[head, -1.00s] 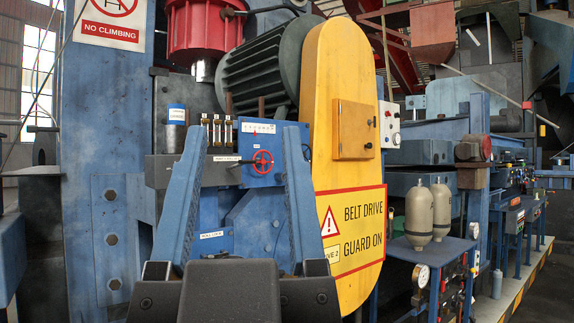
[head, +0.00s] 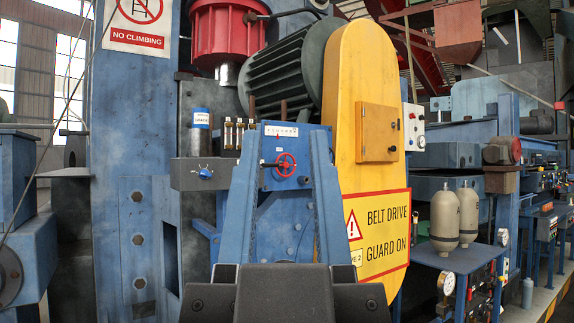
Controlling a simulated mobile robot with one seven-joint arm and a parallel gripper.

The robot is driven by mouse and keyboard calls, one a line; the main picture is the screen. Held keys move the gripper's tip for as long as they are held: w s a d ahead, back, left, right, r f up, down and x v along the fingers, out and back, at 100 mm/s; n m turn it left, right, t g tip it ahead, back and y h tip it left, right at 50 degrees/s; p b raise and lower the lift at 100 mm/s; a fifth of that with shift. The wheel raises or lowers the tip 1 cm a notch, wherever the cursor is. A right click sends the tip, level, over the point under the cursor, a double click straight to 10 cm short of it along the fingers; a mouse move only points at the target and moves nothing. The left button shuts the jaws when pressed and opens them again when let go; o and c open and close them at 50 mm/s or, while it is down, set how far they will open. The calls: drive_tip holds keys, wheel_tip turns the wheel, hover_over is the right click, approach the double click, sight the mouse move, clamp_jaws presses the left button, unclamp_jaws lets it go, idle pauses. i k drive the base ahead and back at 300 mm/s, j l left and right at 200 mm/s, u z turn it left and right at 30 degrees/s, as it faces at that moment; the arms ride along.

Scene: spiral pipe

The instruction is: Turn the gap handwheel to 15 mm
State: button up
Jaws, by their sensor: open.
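The small red handwheel (head: 285,165) is on the front of a blue panel box (head: 272,183) in the head view. A white scale strip (head: 281,131) with a small red mark is above the wheel; its reading is too small to tell. My gripper (head: 282,140) reaches up from the bottom middle with two long blue fingers. It is open and empty. In the picture the wheel lies between the fingers, nearer the right one. The depth between fingertips and wheel is hard to tell, and I see no contact.
A yellow belt guard (head: 348,125) stands close right of the panel. A grey block (head: 188,178) with a blue knob (head: 206,173) is left of it. Two pale bottles (head: 455,215) are farther right.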

sight(285, 164)
drive_tip(key=i+l, duration=0.15)
drive_tip(key=l, duration=0.25)
drive_tip(key=i+l, duration=0.15)
drive_tip(key=l, duration=0.3)
drive_tip(key=i+l+z, duration=0.1)
drive_tip(key=l, duration=0.3)
drive_tip(key=i+l, duration=0.2)
drive_tip(key=l, duration=0.2)
drive_tip(key=i+j+z, duration=0.15)
drive_tip(key=i, duration=0.6)
drive_tip(key=i+j+z, duration=0.1)
drive_tip(key=i, duration=0.6)
drive_tip(key=i+j, duration=0.2)
drive_tip(key=j, duration=0.15)
drive_tip(key=i+j, duration=0.2)
drive_tip(key=j, duration=0.2)
drive_tip(key=i+j, duration=0.2)
drive_tip(key=j, duration=0.15)
drive_tip(key=z, duration=0.05)
